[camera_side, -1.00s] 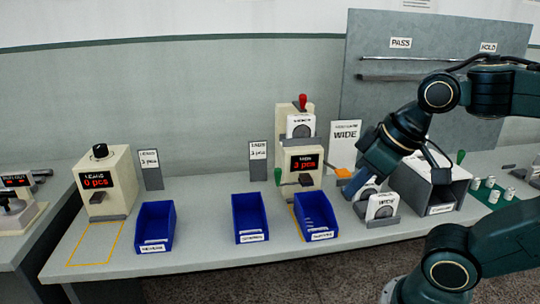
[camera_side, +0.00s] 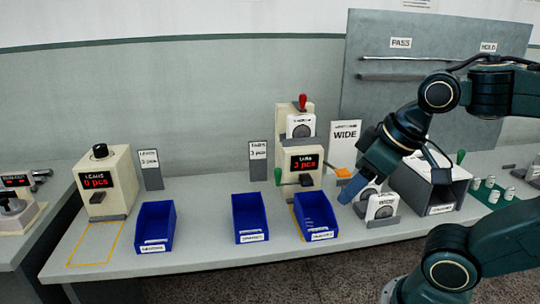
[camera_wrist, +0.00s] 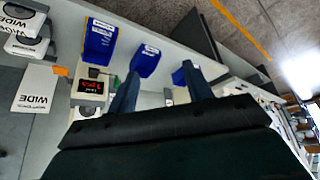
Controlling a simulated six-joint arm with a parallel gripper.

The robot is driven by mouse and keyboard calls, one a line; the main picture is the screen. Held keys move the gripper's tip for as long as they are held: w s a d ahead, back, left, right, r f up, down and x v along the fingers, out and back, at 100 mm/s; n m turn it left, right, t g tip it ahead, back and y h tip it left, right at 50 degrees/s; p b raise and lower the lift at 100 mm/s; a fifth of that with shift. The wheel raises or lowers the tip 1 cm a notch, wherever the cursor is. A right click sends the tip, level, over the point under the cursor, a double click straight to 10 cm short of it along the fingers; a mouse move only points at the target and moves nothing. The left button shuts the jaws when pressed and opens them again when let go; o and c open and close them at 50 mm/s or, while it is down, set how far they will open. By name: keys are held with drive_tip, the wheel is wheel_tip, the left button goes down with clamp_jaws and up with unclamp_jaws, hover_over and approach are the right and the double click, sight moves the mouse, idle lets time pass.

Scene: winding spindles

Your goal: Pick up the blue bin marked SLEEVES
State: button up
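Three blue open bins stand in a row on the bench: a left bin (camera_side: 155,226), a middle bin (camera_side: 249,217) and a right bin (camera_side: 316,215). Each has a white front label, too small to read, so I cannot tell which is marked SLEEVES. My gripper (camera_side: 350,190) is above the bench, right of the right bin and apart from it. In the wrist view my gripper's (camera_wrist: 160,68) two fingers stand apart with nothing between them. That view shows the right bin (camera_wrist: 100,40), the middle bin (camera_wrist: 145,61) and the left bin (camera_wrist: 178,76), partly behind a finger.
A counter box reading 0 pcs (camera_side: 105,183) stands at the left; another with a red display (camera_side: 304,163) stands behind the right bin. A WIDE sign (camera_side: 345,145), white-faced holders (camera_side: 382,207) and a grey open box (camera_side: 440,195) are near my gripper. Bench between left and middle bins is clear.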

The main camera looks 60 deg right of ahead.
drive_tip(key=o, duration=1)
drive_tip(key=shift+w, duration=0.15)
drive_tip(key=w+d+f+m+g, duration=0.2)
drive_tip(key=w+d+m, duration=0.1)
drive_tip(key=w+d, duration=0.3)
drive_tip(key=w+d+f+m+g, duration=0.1)
drive_tip(key=w+d+f+m, duration=0.1)
drive_tip(key=w+d, duration=0.4)
drive_tip(key=w+d+f+m+g, duration=0.2)
drive_tip(key=w+d+f+m, duration=0.2)
drive_tip(key=d+f, duration=0.8)
drive_tip(key=shift+w+d+f+g, duration=0.35)
drive_tip(key=shift+w+d, duration=0.2)
drive_tip(key=shift+w, duration=0.6)
